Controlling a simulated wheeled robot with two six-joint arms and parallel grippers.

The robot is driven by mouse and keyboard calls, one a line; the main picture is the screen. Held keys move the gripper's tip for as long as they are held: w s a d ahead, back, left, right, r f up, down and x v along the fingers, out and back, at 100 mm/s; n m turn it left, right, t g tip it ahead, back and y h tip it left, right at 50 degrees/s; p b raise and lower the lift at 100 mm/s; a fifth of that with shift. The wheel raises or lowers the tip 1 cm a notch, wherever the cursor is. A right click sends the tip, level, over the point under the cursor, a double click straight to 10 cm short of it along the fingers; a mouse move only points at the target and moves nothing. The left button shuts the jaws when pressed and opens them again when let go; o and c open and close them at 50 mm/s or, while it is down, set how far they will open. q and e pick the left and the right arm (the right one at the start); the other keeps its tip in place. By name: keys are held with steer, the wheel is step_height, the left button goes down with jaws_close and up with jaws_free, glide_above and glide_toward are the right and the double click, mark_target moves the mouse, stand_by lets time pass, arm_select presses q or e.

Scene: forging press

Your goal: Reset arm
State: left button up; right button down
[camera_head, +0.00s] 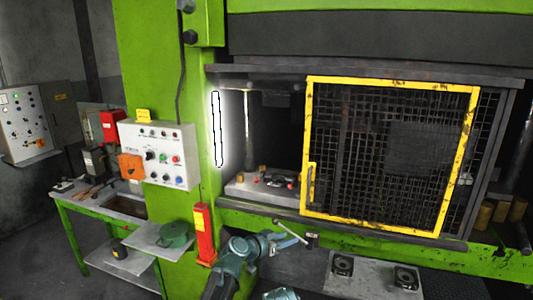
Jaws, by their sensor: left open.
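My left arm comes in from the bottom, with teal joints. My left gripper (292,238) is open and looks empty, in front of the lower front of the green press (160,60), just right of a red post (204,235). Another teal part of mine shows at the bottom edge. My right gripper does not show.
A yellow-framed mesh gate (388,152) covers the right of the press opening; its left part is uncovered. A control box (158,155) hangs on the press column. A green table (110,212) with tools stands left. A plate with two black pedals (372,278) lies at bottom right.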

arm_select(q)
steer(key=s+a+f+n+g+y, duration=0.45)
steer(key=s+a+f, duration=0.25)
steer(key=s+a, duration=0.55)
steer(key=s+a+f+n+g+y, duration=0.3)
steer(key=s+a+f+g+y, duration=0.4)
steer(key=s+a, duration=0.55)
steer(key=s+d+f+m+t+b, duration=0.1)
steer(key=s+d+f+m+b, duration=0.2)
steer(key=s+d+f+b, duration=0.2)
steer(key=d+f+b, duration=0.3)
steer(key=d+f, duration=0.1)
steer(key=d, duration=0.2)
steer(key=shift+s+d+b, duration=0.35)
steer(key=shift+s, duration=0.05)
